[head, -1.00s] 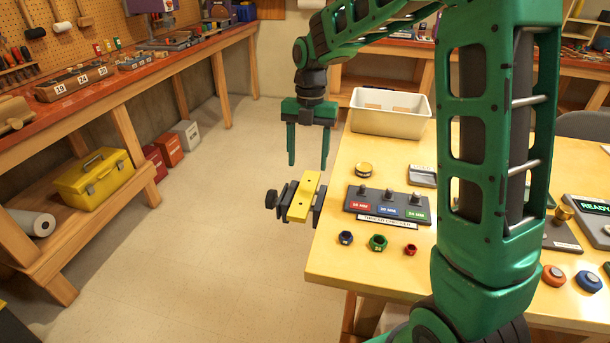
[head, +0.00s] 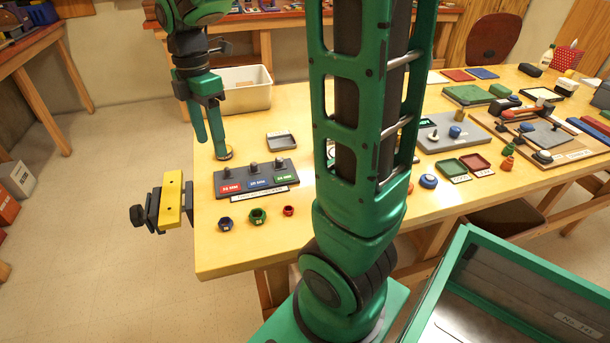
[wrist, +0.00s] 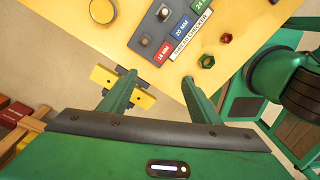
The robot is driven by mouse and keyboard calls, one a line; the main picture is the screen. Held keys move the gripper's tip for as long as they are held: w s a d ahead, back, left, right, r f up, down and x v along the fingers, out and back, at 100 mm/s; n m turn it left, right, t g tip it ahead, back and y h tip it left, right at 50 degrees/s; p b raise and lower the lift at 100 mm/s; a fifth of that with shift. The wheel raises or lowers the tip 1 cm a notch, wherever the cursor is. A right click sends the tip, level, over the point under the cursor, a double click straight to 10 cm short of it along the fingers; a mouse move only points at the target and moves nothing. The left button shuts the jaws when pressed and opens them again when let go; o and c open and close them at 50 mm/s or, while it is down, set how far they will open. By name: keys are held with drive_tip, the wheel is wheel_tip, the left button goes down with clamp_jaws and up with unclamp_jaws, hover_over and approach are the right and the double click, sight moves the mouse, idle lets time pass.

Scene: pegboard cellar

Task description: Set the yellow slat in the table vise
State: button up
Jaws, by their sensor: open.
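The yellow slat (head: 173,203), with small dark holes along it, sits at the dark table vise (head: 152,208) on the table's left edge. Dark jaw parts show on both sides of it; how deep it sits I cannot tell. My gripper (head: 213,147) is open and empty, its fingers pointing down, in the picture above and right of the slat near a gold-topped round piece. In the wrist view the slat (wrist: 103,76) lies beyond my left finger, which covers part of it. The vise (wrist: 121,71) is mostly hidden there.
A thread checker block (head: 256,180) with knobs stands near the vise, with small blue, green and red nuts (head: 257,215) in front. A green-framed case (head: 490,290) stands at lower right.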

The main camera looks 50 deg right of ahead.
drive_tip(key=s+d+f+m, duration=0.2)
drive_tip(key=s+d+m, duration=0.1)
drive_tip(key=s+m, duration=0.8)
drive_tip(key=s+d+f+m, duration=0.2)
drive_tip(key=s+d+m, duration=0.2)
drive_tip(key=s+m, duration=0.8)
drive_tip(key=shift+s+d+t, duration=0.15)
drive_tip(key=shift+d+t, duration=0.05)
drive_tip(key=shift+t, duration=0.2)
drive_tip(key=shift+c, duration=0.3)
